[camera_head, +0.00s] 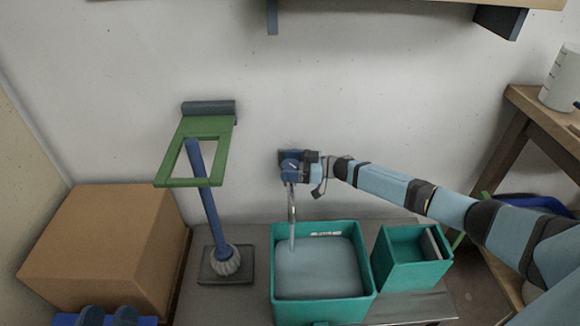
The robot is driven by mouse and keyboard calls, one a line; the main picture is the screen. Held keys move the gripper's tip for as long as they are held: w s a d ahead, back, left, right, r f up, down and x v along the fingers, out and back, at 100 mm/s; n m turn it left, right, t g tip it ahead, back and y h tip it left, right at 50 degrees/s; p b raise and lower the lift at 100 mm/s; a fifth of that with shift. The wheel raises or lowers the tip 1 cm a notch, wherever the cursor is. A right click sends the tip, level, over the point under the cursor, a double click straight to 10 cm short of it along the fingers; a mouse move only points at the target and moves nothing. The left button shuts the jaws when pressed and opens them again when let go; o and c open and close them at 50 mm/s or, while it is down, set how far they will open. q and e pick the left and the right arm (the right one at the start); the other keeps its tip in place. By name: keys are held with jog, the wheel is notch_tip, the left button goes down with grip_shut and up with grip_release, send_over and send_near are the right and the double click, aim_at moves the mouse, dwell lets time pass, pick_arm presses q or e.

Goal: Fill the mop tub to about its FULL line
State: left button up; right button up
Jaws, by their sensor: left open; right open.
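The teal mop tub (371,288) stands on the grey bench. Pale water (318,270) fills much of it, and a white label (325,234) shows on its inner back wall above the water. A thin stream (292,222) runs into the tub from the blue wall tap (290,162). My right gripper (303,168) is at the tap, jaws open around or beside its handle; contact is too small to tell. My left gripper is not clearly visible.
A smaller teal bin (410,275) stands right of the tub. A blue-handled mop (207,205) stands to the left, by a green wall frame (171,160). A cardboard box (105,240) is further left. Dark blue rounded objects (124,315) show at the bottom left. A wooden shelf (545,110) stands at right.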

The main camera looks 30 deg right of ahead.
jog(key=c, duration=0.9)
jog(key=shift+w+f+n+g+y+b, duration=0.1)
jog(key=shift+f+n+g+y+b, duration=0.05)
jog(key=shift+n+g+y+b, duration=1.05)
jog(key=n+g, duration=0.1)
jog(key=g, duration=0.1)
jog(key=shift+g+b, duration=0.4)
jog(key=shift+n+g+b, duration=0.3)
jog(key=shift+n+g, duration=0.3)
jog(key=shift+g, duration=0.1)
pick_arm(q)
jog(key=f, duration=0.1)
jog(key=f+g, duration=0.1)
jog(key=f, duration=0.1)
jog(key=shift+w+d+f+m+g, duration=0.15)
jog(key=shift+d+f+m+g, duration=0.15)
jog(key=shift+d+f, duration=0.1)
pick_arm(e)
jog(key=shift+r, duration=0.2)
jog(key=o, duration=0.9)
